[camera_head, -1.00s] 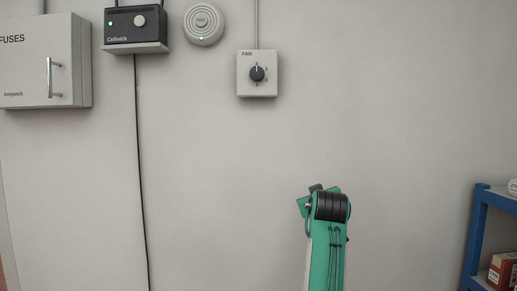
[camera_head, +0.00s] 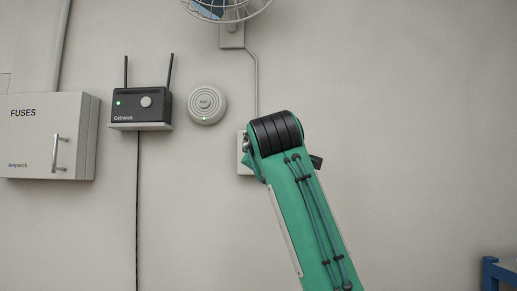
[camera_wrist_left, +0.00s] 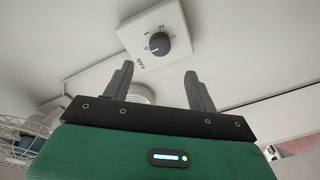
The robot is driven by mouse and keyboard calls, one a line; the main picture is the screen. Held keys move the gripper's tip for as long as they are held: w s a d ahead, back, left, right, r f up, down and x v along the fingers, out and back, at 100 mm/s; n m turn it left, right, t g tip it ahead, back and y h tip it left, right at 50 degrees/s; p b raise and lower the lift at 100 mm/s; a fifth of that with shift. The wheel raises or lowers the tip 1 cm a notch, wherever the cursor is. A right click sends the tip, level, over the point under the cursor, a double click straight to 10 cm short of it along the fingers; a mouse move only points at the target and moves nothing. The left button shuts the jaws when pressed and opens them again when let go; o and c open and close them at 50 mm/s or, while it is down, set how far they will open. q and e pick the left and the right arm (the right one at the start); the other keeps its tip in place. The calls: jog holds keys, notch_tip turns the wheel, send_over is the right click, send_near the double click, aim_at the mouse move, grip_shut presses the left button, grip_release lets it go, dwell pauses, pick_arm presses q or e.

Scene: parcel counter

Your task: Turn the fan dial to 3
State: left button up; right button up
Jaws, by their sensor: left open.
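The fan dial (camera_wrist_left: 158,45) is a dark round knob on a white square plate (camera_wrist_left: 176,16) marked FAN with numbers around the knob. Its white pointer mark appears to face the 0. In the head view only the plate's left edge (camera_head: 242,158) shows; my green left arm hides the dial. In the left wrist view my left gripper (camera_wrist_left: 156,72) is open and empty. Its two dark fingers stand apart, pointing toward the plate, with the dial beyond and between the fingertips. It looks apart from the dial. My right gripper is in neither view.
A round white alarm (camera_head: 207,104), a black router (camera_head: 141,103) on a small shelf and a grey fuse box (camera_head: 45,135) are on the wall to the left. A caged fan (camera_head: 228,8) is above. A blue shelf (camera_head: 497,270) stands at lower right. The wall at right is bare.

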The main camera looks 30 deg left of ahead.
pick_arm(q)
jog(key=p+x, duration=0.4)
jog(key=x, duration=0.6)
jog(key=shift+w+a+p, duration=0.2)
jog(key=shift+a+p, duration=0.05)
jog(key=shift+p, duration=0.1)
jog(key=shift+d, duration=0.1)
jog(key=c, duration=1)
